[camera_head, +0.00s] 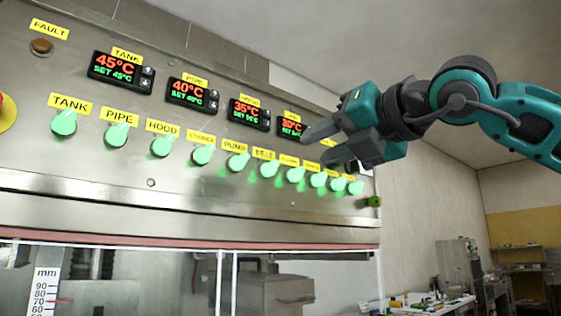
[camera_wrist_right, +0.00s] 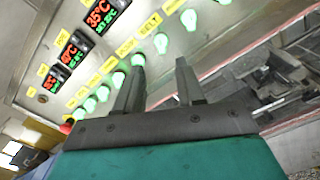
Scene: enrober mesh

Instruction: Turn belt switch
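The belt switch (camera_head: 269,168) is a round, green-lit knob under a yellow BELT label in the row on the steel panel. In the right wrist view the belt switch (camera_wrist_right: 161,43) shows just beyond the gap between the fingertips. My right gripper (camera_head: 316,148) is in front of the panel, to the right of the belt switch in the head view. In the right wrist view the right gripper (camera_wrist_right: 160,68) has its two dark fingers apart with nothing between them. It appears clear of the knobs. The knob's exact turn angle is too small to tell. My left gripper is out of view.
Similar green knobs sit close on both sides, including the pump knob (camera_head: 238,162). Red-and-green displays (camera_head: 194,93) are above the row. A red button with a yellow surround (camera_head: 6,112) is at the left edge. A cluttered bench (camera_head: 425,303) stands at the back right.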

